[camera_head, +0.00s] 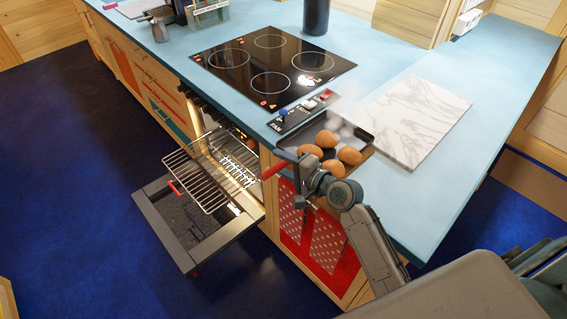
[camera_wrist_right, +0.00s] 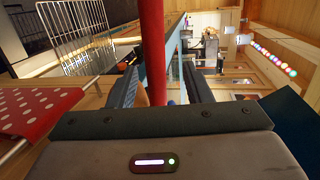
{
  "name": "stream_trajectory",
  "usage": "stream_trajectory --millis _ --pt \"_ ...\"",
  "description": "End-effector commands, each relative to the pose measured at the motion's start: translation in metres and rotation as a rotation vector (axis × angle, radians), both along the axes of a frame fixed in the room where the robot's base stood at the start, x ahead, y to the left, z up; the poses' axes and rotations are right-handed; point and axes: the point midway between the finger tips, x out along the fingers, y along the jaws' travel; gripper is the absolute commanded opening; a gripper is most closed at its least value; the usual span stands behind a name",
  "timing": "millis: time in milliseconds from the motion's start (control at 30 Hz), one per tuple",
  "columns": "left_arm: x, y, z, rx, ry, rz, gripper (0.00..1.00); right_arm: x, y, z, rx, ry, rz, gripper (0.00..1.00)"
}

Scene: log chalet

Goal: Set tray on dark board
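The dark tray (camera_head: 358,134) carries several brown rolls (camera_head: 350,155) and lies level at the front counter edge, left of the marble slab. Pale steam rises near it. I cannot tell a separate dark board under it. A red handle (camera_head: 275,169) sticks out at the tray's left front, over the floor side. My right gripper (camera_head: 302,176) is at this handle; in the right wrist view the red bar (camera_wrist_right: 152,50) runs between the two fingers, with gaps showing beside it, so the fingers look open around it. My left gripper is out of view.
The oven door (camera_head: 195,225) hangs open below, with a wire rack (camera_head: 205,172) pulled out. A black hob (camera_head: 270,65) and a control strip (camera_head: 305,110) lie left of the tray. The white marble slab (camera_head: 420,115) is right; the blue counter beyond is clear.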

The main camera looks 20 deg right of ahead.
Motion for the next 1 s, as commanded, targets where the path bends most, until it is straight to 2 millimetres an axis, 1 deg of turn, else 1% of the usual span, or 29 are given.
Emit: stream_trajectory --millis 133,233,500,700,833,1000 --pt "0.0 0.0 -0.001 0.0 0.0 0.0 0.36 -0.003 -0.001 -0.003 0.001 0.006 0.0 0.45" --pt "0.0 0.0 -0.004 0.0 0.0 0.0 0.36 -0.012 -0.006 -0.002 -0.002 0.004 0.0 0.45" --pt "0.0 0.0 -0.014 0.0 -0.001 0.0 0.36 -0.056 -0.03 0.008 -0.008 0.003 0.002 0.45" --pt "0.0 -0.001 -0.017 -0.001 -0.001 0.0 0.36 -0.081 -0.043 0.015 -0.006 0.003 0.001 0.45" --pt "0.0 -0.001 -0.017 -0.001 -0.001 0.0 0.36 -0.09 -0.047 0.018 -0.003 0.001 0.0 0.45" --pt "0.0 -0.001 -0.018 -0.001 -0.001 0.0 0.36 -0.094 -0.049 0.02 0.0 0.0 0.0 0.45"
